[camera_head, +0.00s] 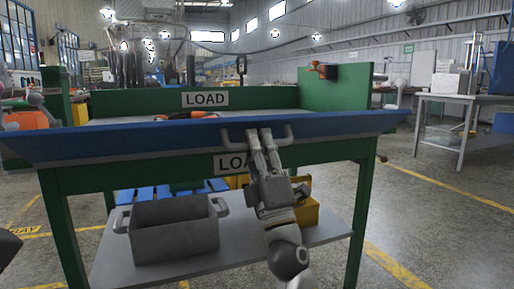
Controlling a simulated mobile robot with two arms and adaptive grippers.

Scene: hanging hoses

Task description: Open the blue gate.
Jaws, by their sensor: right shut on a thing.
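The blue gate (130,138) is a long panel along the front edge of a green table, and it appears to lean out toward me. A grey bar handle (288,136) is fixed to its middle. My right gripper (259,137) comes up from below and is shut on this handle, hiding its middle part.
A white LOAD sign (205,99) is on the table's back wall. An orange-and-dark tool (195,115) lies on the tabletop. A grey bin (175,238) and a yellow bin (307,213), partly behind my arm, stand on the lower shelf.

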